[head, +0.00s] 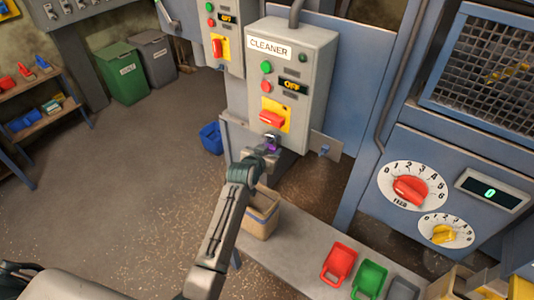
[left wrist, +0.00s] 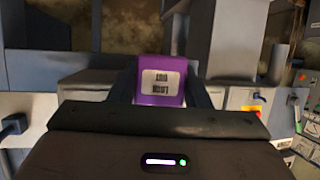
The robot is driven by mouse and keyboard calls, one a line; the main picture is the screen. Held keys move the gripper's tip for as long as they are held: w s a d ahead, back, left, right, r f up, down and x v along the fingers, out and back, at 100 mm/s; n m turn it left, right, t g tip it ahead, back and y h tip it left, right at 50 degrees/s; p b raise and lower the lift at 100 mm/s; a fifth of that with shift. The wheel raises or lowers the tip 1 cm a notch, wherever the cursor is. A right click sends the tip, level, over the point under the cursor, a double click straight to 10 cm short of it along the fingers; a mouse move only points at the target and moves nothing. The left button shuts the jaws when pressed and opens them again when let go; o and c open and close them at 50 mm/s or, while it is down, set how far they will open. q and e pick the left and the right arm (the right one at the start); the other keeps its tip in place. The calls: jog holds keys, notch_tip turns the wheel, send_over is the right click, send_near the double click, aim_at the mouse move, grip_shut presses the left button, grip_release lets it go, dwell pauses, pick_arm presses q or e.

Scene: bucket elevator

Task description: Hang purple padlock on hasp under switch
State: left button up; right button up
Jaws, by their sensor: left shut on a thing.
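The purple padlock (head: 271,147) is small in the head view, just below the red switch (head: 272,118) on its yellow plate on the CLEANER box. My left gripper (head: 266,153) is shut on the padlock. In the left wrist view the padlock (left wrist: 160,98) sits between my two dark fingers, its label upside down. A small pale metal piece shows just above the padlock under the switch. I cannot tell whether it is the hasp or the padlock's shackle, or whether the two are engaged. My right gripper is not in view.
The CLEANER box (head: 300,60) has a green button, a red button and an OFF display. A metal side plate (head: 326,146) sticks out at its lower right. A bench (head: 295,238) below carries a cardboard box (head: 261,222) and red, green and grey bins. A blue bin (head: 210,138) stands left.

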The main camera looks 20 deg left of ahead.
pick_arm(q)
jog(key=shift+f+b, duration=0.35)
jog(key=shift+f, duration=0.45)
dwell(0.4)
jog(key=o, duration=1.1)
jog(key=shift+s, duration=0.1)
jog(key=shift+s+a, duration=0.1)
jog(key=shift+s, duration=0.1)
jog(key=s+a+p, duration=0.1)
jog(key=s, duration=0.2)
jog(key=s+a+p, duration=0.1)
jog(key=s+p, duration=0.1)
jog(key=s, duration=0.1)
jog(key=s+a+p, duration=0.1)
jog(key=s, duration=0.1)
jog(key=shift+s+a+f, duration=0.1)
jog(key=shift+s+f, duration=0.2)
jog(key=shift+s, duration=0.1)
dwell(0.4)
